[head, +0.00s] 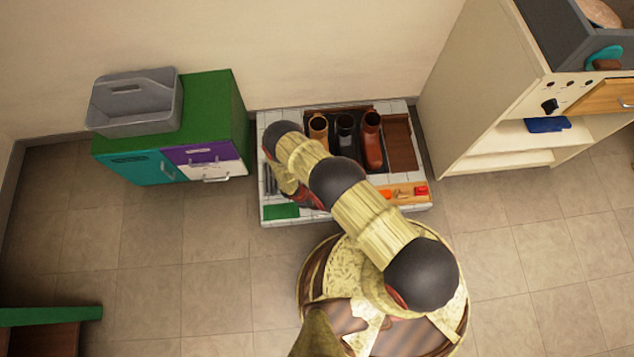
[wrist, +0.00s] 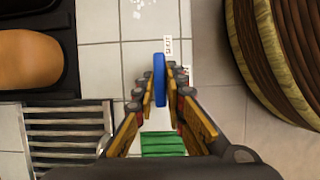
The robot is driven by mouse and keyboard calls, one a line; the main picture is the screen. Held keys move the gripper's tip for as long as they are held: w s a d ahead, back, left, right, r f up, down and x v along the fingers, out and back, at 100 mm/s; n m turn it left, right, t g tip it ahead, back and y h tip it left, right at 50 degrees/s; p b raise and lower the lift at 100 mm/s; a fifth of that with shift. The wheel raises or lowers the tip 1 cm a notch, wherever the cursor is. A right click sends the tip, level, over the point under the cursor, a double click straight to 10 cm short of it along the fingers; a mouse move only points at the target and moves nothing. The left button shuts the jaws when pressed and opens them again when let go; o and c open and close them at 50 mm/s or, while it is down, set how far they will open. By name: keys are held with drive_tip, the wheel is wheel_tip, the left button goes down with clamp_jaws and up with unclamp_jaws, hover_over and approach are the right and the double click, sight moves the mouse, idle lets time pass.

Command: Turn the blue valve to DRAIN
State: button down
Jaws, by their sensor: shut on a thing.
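The blue valve (wrist: 159,80) shows in the wrist view as a narrow upright blue bar over the white tiled top. My gripper (wrist: 161,84) has its two fingers on either side of the bar and is shut on it. Small white labels with dark print lie beside the valve, one near its far end (wrist: 168,48) and one partly hidden by the right finger. Their print is too small to read. In the head view my arm hides the valve and most of my gripper.
The tiled unit (head: 340,215) also bears several boots (head: 372,140), a green pad (head: 281,211), a metal grate (wrist: 68,140) and small orange and red items. A green cabinet (head: 215,100) with a grey caddy (head: 135,103) stands left, a cream shelf unit (head: 480,90) right.

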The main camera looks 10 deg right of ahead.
drive_tip(key=shift+r+n+p, duration=0.1)
drive_tip(key=shift+n+p, duration=0.2)
drive_tip(key=shift+p, duration=0.05)
drive_tip(key=n+t+p, duration=0.1)
drive_tip(key=n+p, duration=0.2)
drive_tip(key=shift+s+r+t+p, duration=0.1)
drive_tip(key=shift+s+t+p, duration=0.05)
drive_tip(key=shift+t+p, duration=0.15)
drive_tip(key=n+p, duration=0.2)
drive_tip(key=n, duration=0.1)
drive_tip(key=n+t+y+p, duration=0.1)
drive_tip(key=n+p, duration=0.1)
drive_tip(key=shift+s+d+n+t+p, duration=0.15)
drive_tip(key=shift+n+t+p, duration=0.15)
drive_tip(key=shift+n, duration=0.1)
drive_tip(key=n+y+p, duration=0.1)
drive_tip(key=n, duration=0.1)
drive_tip(key=n+t+p, duration=0.1)
drive_tip(key=n, duration=0.1)
drive_tip(key=shift+d+y, duration=0.1)
drive_tip(key=shift+y, duration=0.3)
drive_tip(key=shift+f+n+y+p, duration=0.2)
drive_tip(key=shift+n+y+p, duration=0.6)
drive_tip(key=shift+n, duration=1.4)
drive_tip(key=shift+t, duration=0.3)
drive_tip(key=c, duration=1.8)
unclamp_jaws()
drive_tip(key=shift+c, duration=0.2)
drive_tip(key=v, duration=1.2)
